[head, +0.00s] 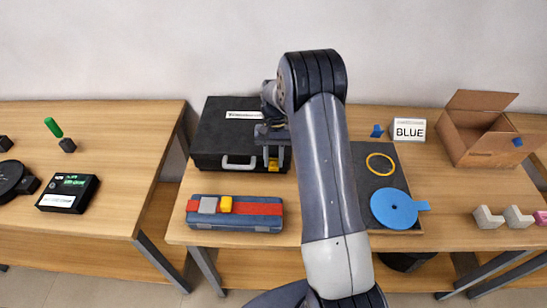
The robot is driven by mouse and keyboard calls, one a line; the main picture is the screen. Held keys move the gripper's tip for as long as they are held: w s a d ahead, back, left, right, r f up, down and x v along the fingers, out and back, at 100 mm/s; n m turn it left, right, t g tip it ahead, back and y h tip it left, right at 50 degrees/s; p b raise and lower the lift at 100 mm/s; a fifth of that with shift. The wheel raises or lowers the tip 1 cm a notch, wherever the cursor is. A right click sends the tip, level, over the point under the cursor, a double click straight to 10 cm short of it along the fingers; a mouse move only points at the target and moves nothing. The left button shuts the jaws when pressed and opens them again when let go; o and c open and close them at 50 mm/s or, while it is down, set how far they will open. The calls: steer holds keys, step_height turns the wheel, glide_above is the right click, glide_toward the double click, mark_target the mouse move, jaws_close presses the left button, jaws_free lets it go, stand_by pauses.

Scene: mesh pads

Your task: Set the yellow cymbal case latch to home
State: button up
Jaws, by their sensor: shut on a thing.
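A black case (218,135) with a white label and a pale handle lies on the middle table, against the wall side. The label is too small to read. A yellow latch (273,167) sits at the right of the case's front edge. My gripper (273,158) points down over that front right part, with its fingers around the yellow latch and shut on it. My arm and gripper hide the case's right end and part of the latch, so its exact setting cannot be told.
A blue case (236,223) with a red band, a grey block and a yellow block lies in front. Right of my arm are a dark board (408,239) with a yellow ring and blue disc, a BLUE sign (408,129) and an open carton (483,135). A gap separates the left table.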

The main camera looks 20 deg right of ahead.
steer(key=o, duration=0.9)
steer(key=b+v, duration=0.1)
steer(key=v, duration=1)
steer(key=shift+b, duration=0.4)
steer(key=shift+f, duration=0.1)
steer(key=p+x, duration=0.1)
steer(key=x, duration=1)
steer(key=shift+s+p, duration=0.1)
steer(key=shift+p, duration=0.25)
steer(key=shift+s+a+t+b, duration=0.1)
steer(key=shift+s+t+b, duration=0.05)
steer(key=shift+t+b, duration=0.25)
